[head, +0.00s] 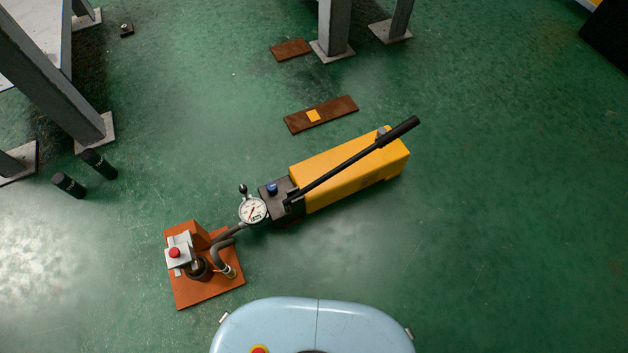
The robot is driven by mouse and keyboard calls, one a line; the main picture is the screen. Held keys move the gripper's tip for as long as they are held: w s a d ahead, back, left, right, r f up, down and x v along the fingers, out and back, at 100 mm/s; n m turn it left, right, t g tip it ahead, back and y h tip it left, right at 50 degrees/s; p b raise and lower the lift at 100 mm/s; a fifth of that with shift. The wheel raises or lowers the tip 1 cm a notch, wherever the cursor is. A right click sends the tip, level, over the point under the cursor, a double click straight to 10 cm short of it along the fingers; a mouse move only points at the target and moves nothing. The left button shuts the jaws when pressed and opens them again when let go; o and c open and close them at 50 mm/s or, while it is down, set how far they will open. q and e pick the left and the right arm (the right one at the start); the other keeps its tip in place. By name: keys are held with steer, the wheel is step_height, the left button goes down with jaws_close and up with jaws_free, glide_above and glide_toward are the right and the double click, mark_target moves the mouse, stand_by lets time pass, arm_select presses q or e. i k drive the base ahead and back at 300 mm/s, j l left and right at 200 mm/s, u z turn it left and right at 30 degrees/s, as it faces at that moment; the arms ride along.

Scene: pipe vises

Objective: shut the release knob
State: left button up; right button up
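A yellow hand pump (340,176) lies on the green floor in the middle of the head view, with a long black lever handle (350,164) slanting up to the right. At its left end is a dark block (279,203) with a small blue cap (272,188) on top. A round white gauge (253,210) sits beside the block, and a small black knob (243,189) stands just above the gauge. I cannot tell which of these is the release knob, or whether it is open or shut. Neither of my grippers is in view.
A grey hose (222,242) runs from the pump to an orange base plate (209,292) carrying a red-topped fixture (174,253). Brown planks (338,109) lie above the pump. Two black cylinders (69,185) lie near grey steel legs at left. The floor right of the pump is clear.

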mark_target(272, 187)
steer(key=j+z, duration=0.35)
steer(key=k+j+z, duration=0.1)
steer(key=j+z, duration=0.2)
steer(key=k+j+z, duration=0.1)
steer(key=j+z, duration=0.25)
steer(key=j, duration=0.05)
